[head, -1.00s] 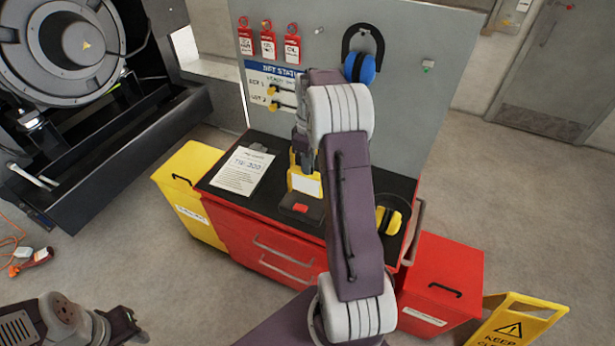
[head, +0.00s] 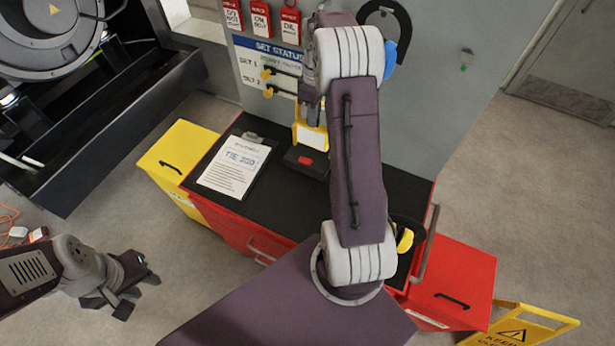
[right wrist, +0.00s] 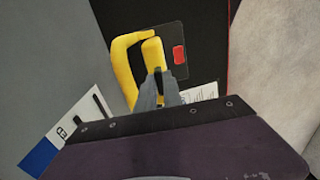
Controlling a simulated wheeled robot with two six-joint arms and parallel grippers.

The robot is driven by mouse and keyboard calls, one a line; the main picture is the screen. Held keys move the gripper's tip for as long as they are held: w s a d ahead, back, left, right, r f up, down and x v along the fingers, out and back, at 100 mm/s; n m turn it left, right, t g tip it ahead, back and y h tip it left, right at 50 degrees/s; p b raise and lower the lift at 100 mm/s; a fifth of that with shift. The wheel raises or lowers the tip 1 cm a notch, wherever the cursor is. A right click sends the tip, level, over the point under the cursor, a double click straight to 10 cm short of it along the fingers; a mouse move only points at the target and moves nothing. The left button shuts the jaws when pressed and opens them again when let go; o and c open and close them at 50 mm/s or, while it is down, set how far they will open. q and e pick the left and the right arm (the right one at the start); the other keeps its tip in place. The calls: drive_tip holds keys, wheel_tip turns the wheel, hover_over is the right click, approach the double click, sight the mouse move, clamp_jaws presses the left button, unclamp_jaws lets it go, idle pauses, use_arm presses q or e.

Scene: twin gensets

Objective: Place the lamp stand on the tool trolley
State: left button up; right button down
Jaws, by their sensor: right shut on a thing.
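The lamp stand (head: 311,136) has a yellow frame, a pale panel and a dark base with a red patch. It is over the back part of the tool trolley (head: 270,205), a red cabinet with a black top; I cannot tell whether its base touches the top. My right gripper (right wrist: 158,88) is shut on the yellow bar of the lamp stand (right wrist: 124,70) in the right wrist view. In the head view my right arm hides part of the trolley top. My left gripper (head: 132,287) is open and empty, left of the trolley over the floor.
A clipboard (head: 234,167) lies on the trolley's left side, yellow ear defenders (head: 404,240) on its right. A grey board (head: 440,110) with red tags stands behind. A yellow bin (head: 178,150) and red box (head: 455,285) flank the trolley. The black top's front middle is clear.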

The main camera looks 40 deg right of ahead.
sight(313, 140)
wheel_tip(313, 140, down, 6)
drive_tip(key=shift+r+p, duration=0.15)
drive_tip(key=shift+p, duration=0.6)
drive_tip(key=shift+f, duration=0.25)
wheel_tip(313, 140, down, 3)
drive_tip(key=shift+s+a+f+p, duration=0.1)
drive_tip(key=shift+p, duration=0.4)
drive_tip(key=shift+f, duration=0.3)
drive_tip(key=c, duration=1.6)
unclamp_jaws()
drive_tip(key=shift+o, duration=0.5)
drive_tip(key=shift+a, duration=0.1)
drive_tip(key=shift+r, duration=0.1)
